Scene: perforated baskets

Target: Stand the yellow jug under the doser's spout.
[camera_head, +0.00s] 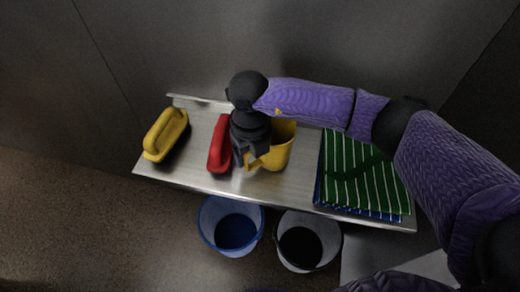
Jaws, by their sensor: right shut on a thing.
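The yellow jug (281,148) is on or just above the metal shelf, near its middle; I cannot tell whether it touches. My right gripper (250,157) comes down from above on the jug's left side and is shut on the jug, at its handle side. The gripper and wrist hide part of the jug. I cannot make out a doser or a spout in this view. My left gripper is not in view.
A red-handled brush (219,145) lies close left of my gripper. A yellow-handled brush (165,134) lies farther left. Folded striped cloths (360,172) lie on the right. A blue bucket (229,246) and a white bucket (328,260) stand below the shelf's front edge (205,188).

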